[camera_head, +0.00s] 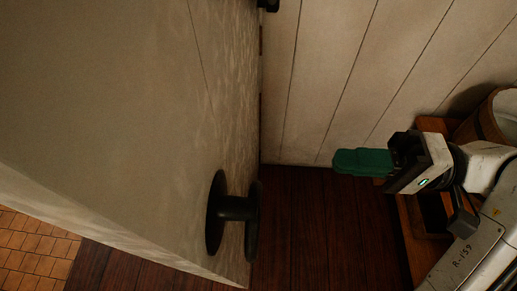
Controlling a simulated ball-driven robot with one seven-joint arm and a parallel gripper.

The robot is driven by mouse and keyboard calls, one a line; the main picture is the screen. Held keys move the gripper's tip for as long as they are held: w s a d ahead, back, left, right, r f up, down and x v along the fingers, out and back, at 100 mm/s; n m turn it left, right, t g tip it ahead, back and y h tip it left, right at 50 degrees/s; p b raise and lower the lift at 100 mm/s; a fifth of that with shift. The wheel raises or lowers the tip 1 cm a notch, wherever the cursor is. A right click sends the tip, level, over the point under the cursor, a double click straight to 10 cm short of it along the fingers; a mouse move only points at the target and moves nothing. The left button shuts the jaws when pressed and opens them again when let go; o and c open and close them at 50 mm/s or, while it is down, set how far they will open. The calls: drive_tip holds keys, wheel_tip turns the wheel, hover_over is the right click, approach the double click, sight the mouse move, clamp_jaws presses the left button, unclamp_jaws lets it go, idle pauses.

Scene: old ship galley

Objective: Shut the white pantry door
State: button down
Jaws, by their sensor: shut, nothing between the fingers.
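The white pantry door (110,120) fills the left of the head view and stands open, at an angle to the pale plank wall. Its dark round knob (215,212) is near the lower free edge of the door. My gripper (345,162) is at the right, its green fingers shut and empty. It is to the right of the door and knob, apart from them, in front of the plank wall. The door frame and latch are not clearly visible.
The pale plank wall (340,60) rises behind my gripper. A wooden bucket (491,122) and a brown wooden box (408,235) stand at the right, close to my arm. Dark wooden floor (315,230) lies clear between door and box. Tiled floor (30,250) shows at lower left.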

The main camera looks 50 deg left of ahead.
sight(229, 154)
drive_tip(key=p+x, duration=0.4)
drive_tip(key=x, duration=0.9)
drive_tip(key=shift+s+a+r, duration=0.1)
drive_tip(key=shift+s+a, duration=0.1)
drive_tip(key=shift+s, duration=0.2)
